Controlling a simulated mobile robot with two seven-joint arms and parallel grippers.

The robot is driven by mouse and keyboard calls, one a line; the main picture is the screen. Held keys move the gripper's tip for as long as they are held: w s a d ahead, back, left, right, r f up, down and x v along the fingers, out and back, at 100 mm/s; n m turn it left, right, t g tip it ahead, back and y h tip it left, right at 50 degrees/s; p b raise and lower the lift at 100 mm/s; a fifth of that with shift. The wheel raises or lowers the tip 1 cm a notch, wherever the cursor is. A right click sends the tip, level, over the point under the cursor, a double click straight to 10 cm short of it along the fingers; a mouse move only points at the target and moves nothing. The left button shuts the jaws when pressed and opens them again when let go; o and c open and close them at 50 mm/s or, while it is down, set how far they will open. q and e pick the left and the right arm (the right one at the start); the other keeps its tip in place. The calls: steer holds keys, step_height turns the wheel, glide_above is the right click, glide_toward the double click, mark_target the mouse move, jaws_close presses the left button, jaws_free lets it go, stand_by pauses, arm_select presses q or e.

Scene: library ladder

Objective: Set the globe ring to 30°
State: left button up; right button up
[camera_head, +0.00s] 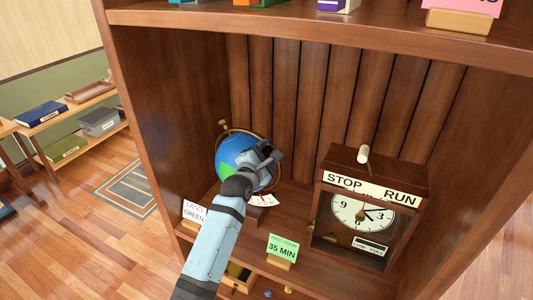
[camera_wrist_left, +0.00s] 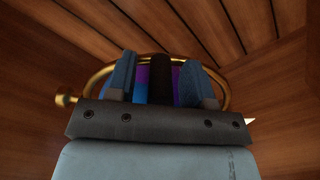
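The blue and green globe (camera_head: 229,150) stands on the shelf at the left, with a brass ring (camera_head: 243,131) around it and a small knob (camera_head: 222,123) at the ring's upper left. My left gripper (camera_head: 268,157) is at the globe's right front and hides part of it. In the left wrist view the left gripper (camera_wrist_left: 160,82) has its fingers well apart, with a dark band and blue-purple surface showing between them. The brass ring (camera_wrist_left: 97,75) arcs behind the fingers. Contact with the ring or globe cannot be told. A pale scale card (camera_head: 263,200) lies below, too small to read. My right gripper is out of view.
A wooden clock box (camera_head: 372,175) marked STOP and RUN stands at the right. A white card (camera_head: 194,212) reads LAND GREEN; a green card (camera_head: 283,247) reads 35 MIN. The cabinet's left wall (camera_head: 165,110) is close to the globe.

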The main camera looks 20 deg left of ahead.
arm_select(q)
steer(key=shift+s, duration=0.1)
steer(key=s+a+p, duration=0.1)
steer(key=s+p, duration=0.3)
steer(key=s, duration=0.7)
steer(key=shift+s, duration=0.4)
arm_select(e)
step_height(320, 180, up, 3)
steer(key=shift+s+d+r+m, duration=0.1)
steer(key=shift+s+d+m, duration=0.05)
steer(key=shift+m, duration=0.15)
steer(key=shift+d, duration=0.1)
arm_select(q)
steer(key=shift+f, duration=0.1)
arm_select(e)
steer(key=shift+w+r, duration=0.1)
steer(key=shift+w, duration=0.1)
